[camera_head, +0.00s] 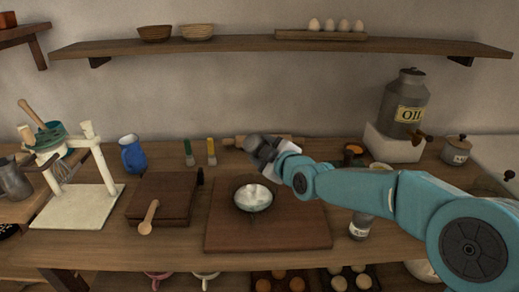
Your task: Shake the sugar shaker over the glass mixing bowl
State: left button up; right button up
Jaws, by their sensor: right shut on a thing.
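My right gripper (271,158) reaches in from the right, its pale fingers shut on a grey metallic thing that looks like the sugar shaker (257,146). The shaker appears tilted and is partly covered by the fingers; its label does not show. It is above and behind the glass mixing bowl (253,208) in the picture, apart from it. The bowl stands on a dark wooden board (290,230) and has pale contents. I cannot tell whether anything is falling from the shaker. My left gripper is not in view.
A labelled grey canister (359,227) stands right of the board, under my arm. A wooden block with a spoon (148,217), a blue jug (133,153) and a white stand (75,205) are at left. A rolling pin and an oil can (405,105) are behind.

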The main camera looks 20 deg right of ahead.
jog(key=shift+f+n, duration=0.1)
jog(key=shift+n, duration=0.2)
jog(key=shift+d+f+n, duration=0.15)
jog(key=shift+f+n, duration=0.1)
jog(key=shift+n, duration=0.15)
jog(key=f+n+t+b, duration=0.1)
jog(key=d+f+n+h, duration=0.1)
jog(key=n, duration=0.1)
jog(key=d+n+t+b, duration=0.1)
jog(key=shift+w+d+f+n+t+b, duration=0.1)
jog(key=shift+w+f+n+t+b, duration=0.2)
jog(key=shift+f+n, duration=0.1)
jog(key=n+b, duration=0.2)
jog(key=b, duration=0.1)
jog(key=n+t+b, duration=0.1)
jog(key=n+b, duration=0.1)
jog(key=b, duration=0.1)
jog(key=n+t+b, duration=0.1)
jog(key=n+b, duration=0.2)
jog(key=b, duration=0.1)
jog(key=shift+w+d, duration=0.3)
jog(key=shift+d, duration=0.05)
jog(key=shift+s+r+n+y+b, duration=0.1)
jog(key=shift+r+n+y+b, duration=0.1)
jog(key=shift+n+y+b, duration=0.35)
jog(key=shift+r+n+t, duration=0.1)
jog(key=shift+n+t, duration=0.2)
jog(key=shift+n, duration=0.05)
jog(key=shift+r, duration=0.1)
